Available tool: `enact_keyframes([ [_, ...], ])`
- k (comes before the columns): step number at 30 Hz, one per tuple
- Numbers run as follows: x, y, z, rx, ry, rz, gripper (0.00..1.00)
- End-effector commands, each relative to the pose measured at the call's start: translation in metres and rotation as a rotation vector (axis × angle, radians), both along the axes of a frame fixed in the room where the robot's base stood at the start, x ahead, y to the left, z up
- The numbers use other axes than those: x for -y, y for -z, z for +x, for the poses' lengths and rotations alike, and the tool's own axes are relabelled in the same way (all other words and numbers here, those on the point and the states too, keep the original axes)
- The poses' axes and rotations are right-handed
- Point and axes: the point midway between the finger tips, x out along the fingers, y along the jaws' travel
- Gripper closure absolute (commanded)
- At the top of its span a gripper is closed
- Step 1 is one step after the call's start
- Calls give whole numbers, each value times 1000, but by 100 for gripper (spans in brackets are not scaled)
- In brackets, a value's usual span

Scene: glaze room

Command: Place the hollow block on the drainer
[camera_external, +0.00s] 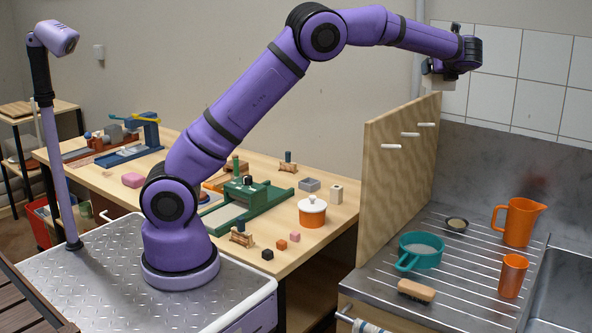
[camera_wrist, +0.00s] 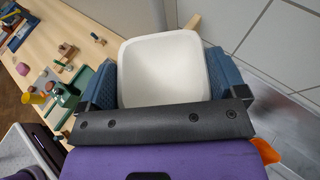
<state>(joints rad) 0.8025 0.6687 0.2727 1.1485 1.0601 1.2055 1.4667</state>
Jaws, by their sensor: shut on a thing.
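My gripper (camera_external: 440,73) is raised high above the top edge of the wooden partition and is shut on a pale block (camera_external: 442,85). In the wrist view the block (camera_wrist: 165,62) is white and squarish with rounded corners, and it sits between the blue finger pads of my gripper (camera_wrist: 160,78). It looks hollow, but its inside is hard to make out. The drainer (camera_external: 455,272) is the ribbed steel surface at the lower right, below and apart from the block.
The wooden partition (camera_external: 395,165) with white pegs stands left of the drainer. A teal pan (camera_external: 420,243), brush (camera_external: 416,290), small dark bowl (camera_external: 457,224), orange jug (camera_external: 519,220) and orange cup (camera_external: 512,275) occupy the drainer. A lidded orange pot (camera_external: 312,214) stands on the table.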

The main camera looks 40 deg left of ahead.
Motion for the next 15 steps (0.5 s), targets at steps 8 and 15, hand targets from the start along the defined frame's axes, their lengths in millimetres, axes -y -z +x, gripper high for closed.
enact_keyframes([
  [8, 93, 87, -34, -7, 207, 6, 46],
  [15, 151, 173, -71, -7, 398, 6, 46],
])
